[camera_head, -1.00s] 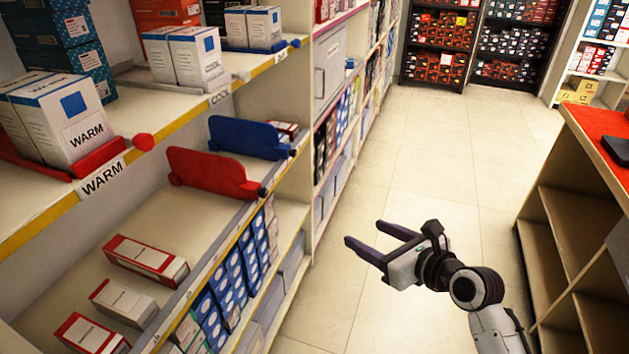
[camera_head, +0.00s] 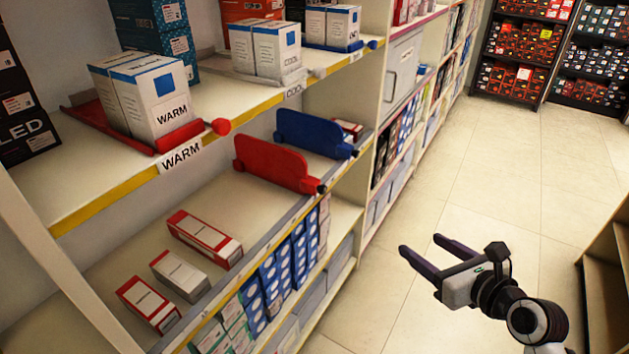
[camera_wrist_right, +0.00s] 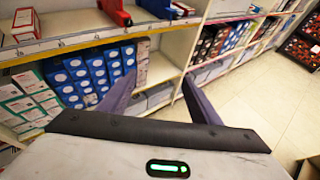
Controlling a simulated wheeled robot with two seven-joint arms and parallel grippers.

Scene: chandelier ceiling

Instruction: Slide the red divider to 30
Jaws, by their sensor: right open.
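The red divider (camera_head: 272,163) stands upright on the middle shelf, toward its right part, with a dark knob at its front end by the shelf edge. A blue divider (camera_head: 312,134) stands just behind and to the right of it. In the right wrist view the lower part of the red divider (camera_wrist_right: 116,12) shows at the top edge, beside the blue divider (camera_wrist_right: 160,8). My right gripper (camera_head: 420,256) is open and empty over the aisle floor, to the right of and apart from the divider. It also shows in the right wrist view (camera_wrist_right: 155,95). My left gripper is out of view.
Several small boxes (camera_head: 205,234) lie on the middle shelf left of the red divider. White boxes stand above a WARM label (camera_head: 181,155) on the upper shelf. The aisle floor (camera_head: 480,190) is clear.

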